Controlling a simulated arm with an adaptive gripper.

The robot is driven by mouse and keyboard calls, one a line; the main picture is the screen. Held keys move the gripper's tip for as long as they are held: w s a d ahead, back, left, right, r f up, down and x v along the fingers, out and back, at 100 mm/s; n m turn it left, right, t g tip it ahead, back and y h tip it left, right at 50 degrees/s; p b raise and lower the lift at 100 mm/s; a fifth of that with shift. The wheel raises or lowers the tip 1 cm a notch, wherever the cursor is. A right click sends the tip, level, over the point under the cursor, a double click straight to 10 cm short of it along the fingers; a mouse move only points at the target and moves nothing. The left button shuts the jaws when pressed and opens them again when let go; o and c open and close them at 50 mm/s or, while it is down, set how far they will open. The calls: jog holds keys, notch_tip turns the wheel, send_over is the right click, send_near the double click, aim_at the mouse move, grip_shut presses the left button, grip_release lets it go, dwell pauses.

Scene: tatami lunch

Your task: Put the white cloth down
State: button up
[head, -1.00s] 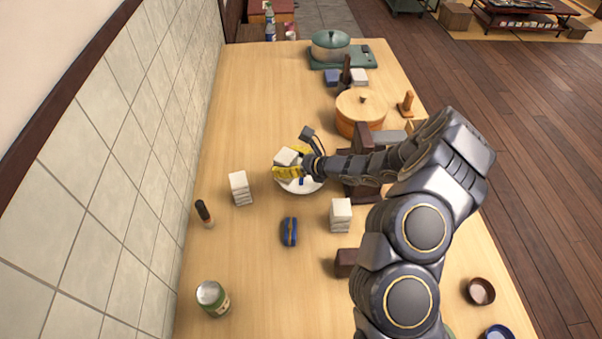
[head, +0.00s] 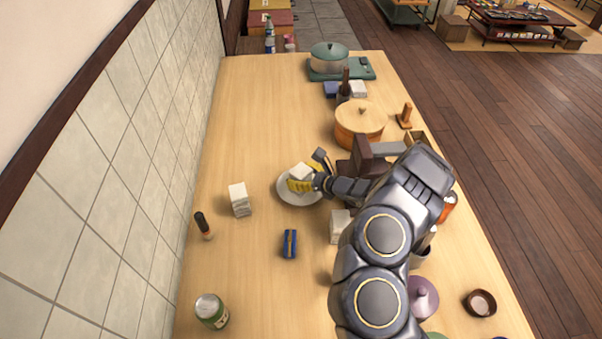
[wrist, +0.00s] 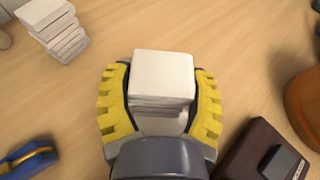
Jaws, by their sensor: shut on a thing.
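My gripper (head: 300,180), with yellow finger pads, is shut on the white cloth (head: 301,171), a small folded block. In the wrist view the cloth (wrist: 162,78) sits between the two fingers (wrist: 160,95), its layered edge facing me.
A similar white stack (head: 239,200) stands left on the table, another (head: 339,226) beside my arm. A blue item (head: 289,243), a can (head: 211,311) and a dark-capped bottle (head: 203,225) stand nearer. A round wooden tub (head: 360,120) is behind. The far-left tabletop is clear.

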jog(key=shift+f, duration=0.15)
jog(key=o, duration=1.2)
jog(key=shift+c, duration=0.2)
